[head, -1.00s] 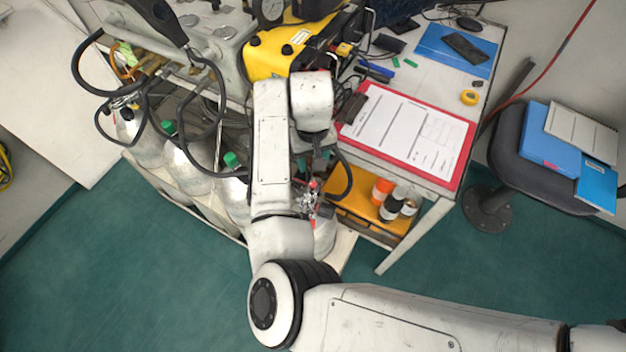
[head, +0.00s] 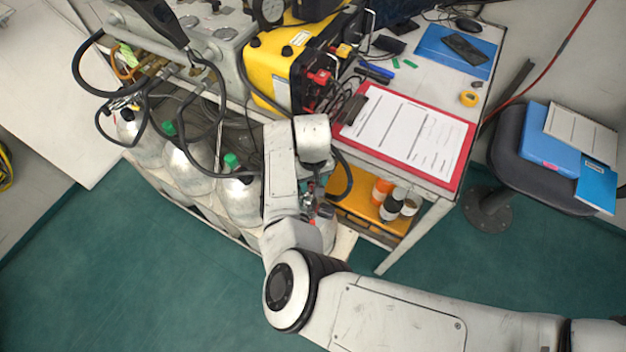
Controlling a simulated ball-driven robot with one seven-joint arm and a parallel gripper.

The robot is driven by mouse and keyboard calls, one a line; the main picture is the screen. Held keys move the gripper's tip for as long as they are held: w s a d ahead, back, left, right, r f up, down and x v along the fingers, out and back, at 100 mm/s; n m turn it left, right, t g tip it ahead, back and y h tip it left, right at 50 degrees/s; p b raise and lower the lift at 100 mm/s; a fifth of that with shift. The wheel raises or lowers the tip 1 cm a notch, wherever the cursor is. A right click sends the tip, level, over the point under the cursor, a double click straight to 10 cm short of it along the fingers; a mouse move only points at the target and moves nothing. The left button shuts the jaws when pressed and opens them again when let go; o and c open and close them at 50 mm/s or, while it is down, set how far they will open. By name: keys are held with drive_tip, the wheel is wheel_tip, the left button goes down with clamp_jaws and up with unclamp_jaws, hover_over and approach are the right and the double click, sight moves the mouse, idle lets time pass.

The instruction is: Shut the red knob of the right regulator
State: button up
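The regulator (head: 309,194) at the right end of the cylinder row is a small metal fitting with bits of red, just right of my forearm. My arm covers much of it, so I cannot make out its red knob clearly or how it is turned. The rightmost cylinder under it is mostly hidden. My arm reaches in from the lower right, bends at the elbow and runs up over the cylinders. My wrist link is above the regulator. My gripper is hidden behind my own arm, and its fingers cannot be seen.
Grey cylinders (head: 240,200) with green valve knobs stand in a rack on the left. Black hoses (head: 215,125) loop above them. A yellow unit (head: 272,72) stands behind. A red clipboard (head: 462,165) lies on the table. Small bottles (head: 392,207) stand on an orange shelf (head: 350,208).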

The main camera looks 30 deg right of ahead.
clamp_jaws()
idle(0.3)
drive_tip(key=shift+m, duration=0.3)
drive_tip(key=m+p, duration=0.1)
drive_tip(key=m, duration=0.3)
drive_tip(key=m+p, duration=0.1)
drive_tip(key=m, duration=1.5)
drive_tip(key=shift+p, duration=0.4)
drive_tip(key=shift+m, duration=0.4)
